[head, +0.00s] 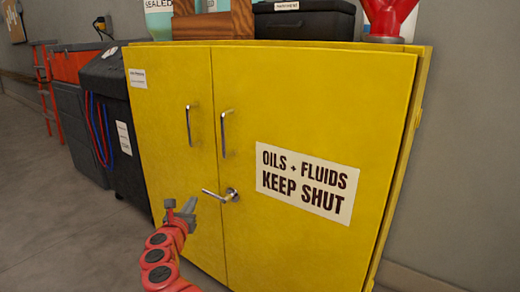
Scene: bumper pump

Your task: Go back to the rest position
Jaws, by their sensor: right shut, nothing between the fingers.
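My right gripper (181,210) is at the end of a red jointed arm that rises from the bottom of the head view. It is shut and empty, in front of the left door of a yellow cabinet (300,110). It appears a little to the left of the cabinet's lever handle (222,195), and I cannot tell how far it is from the door. My left gripper is not in view.
The cabinet doors look closed, with two upright handles and an "OILS + FLUIDS KEEP SHUT" sign (307,182). A black case (305,22), a wooden crate (213,24) and a red funnel (388,15) stand on top. A dark cart (112,115) with hoses stands left; floor (65,235) there is clear.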

